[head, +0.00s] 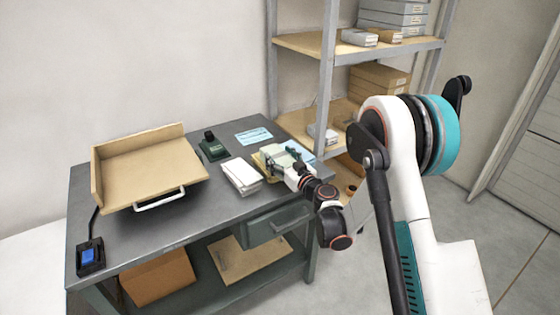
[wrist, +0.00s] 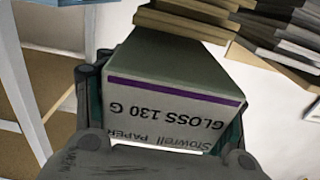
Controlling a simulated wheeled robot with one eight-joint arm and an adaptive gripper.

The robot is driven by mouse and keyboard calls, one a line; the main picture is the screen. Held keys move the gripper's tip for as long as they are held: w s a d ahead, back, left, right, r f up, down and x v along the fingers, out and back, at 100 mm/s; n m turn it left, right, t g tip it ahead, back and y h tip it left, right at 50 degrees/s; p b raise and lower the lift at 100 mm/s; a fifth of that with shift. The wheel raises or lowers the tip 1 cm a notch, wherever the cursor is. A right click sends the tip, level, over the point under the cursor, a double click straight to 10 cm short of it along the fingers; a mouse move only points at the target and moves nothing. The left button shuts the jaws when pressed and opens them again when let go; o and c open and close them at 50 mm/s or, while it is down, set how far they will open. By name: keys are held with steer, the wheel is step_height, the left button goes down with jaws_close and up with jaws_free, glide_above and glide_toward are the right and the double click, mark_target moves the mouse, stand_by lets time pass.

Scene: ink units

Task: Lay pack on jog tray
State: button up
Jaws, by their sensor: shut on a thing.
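The pack (wrist: 175,85) is a grey paper ream with a purple stripe and the print "GLOSS 130 G", upside down in the wrist view. My gripper (wrist: 163,115) is shut on it, with a finger on each side. In the head view my gripper (head: 288,163) is over the right end of the bench, and the pack there is small and partly hidden. The jog tray (head: 150,172) is a tan tilted board with raised walls at its left and back, on the left of the bench. My gripper is well to its right.
A white stack (head: 241,175) lies on the bench between tray and gripper. A dark green device (head: 212,148) and a light blue sheet (head: 253,136) are behind. A blue-button box (head: 89,256) is at the front left. Shelving (head: 328,75) with packs stands at the back right.

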steer(key=shift+f, duration=0.4)
steer(key=o, duration=1.4)
steer(key=shift+o, duration=0.2)
steer(key=shift+r, duration=0.15)
steer(key=s+d+r+m+g+h, duration=0.1)
steer(key=s+d+r, duration=0.3)
steer(key=s, duration=0.5)
steer(key=s+d+r+m+g+h, duration=0.1)
steer(key=s+d+r, duration=0.4)
steer(key=s, duration=0.5)
steer(key=s+d+r+m+g+h, duration=0.1)
steer(key=s+d+r+g+h, duration=0.2)
steer(key=s+r, duration=0.3)
steer(key=s+d+g, duration=0.1)
steer(key=s, duration=0.3)
steer(key=shift+d+r+p, duration=0.2)
steer(key=shift+r+p, duration=0.1)
steer(key=s+d+m+h, duration=0.1)
steer(key=s+d, duration=0.2)
steer(key=s, duration=0.2)
steer(key=s+d+f+m+g+h, duration=0.1)
steer(key=s+d+h, duration=0.1)
steer(key=s, duration=0.3)
steer(key=s+d+f+m+g+h, duration=0.1)
steer(key=s+d+h, duration=0.1)
steer(key=s+d, duration=0.2)
steer(key=shift+s+d+f+m, duration=0.15)
steer(key=shift+s+d+m, duration=0.25)
steer(key=shift+s, duration=0.1)
steer(key=shift+c, duration=0.5)
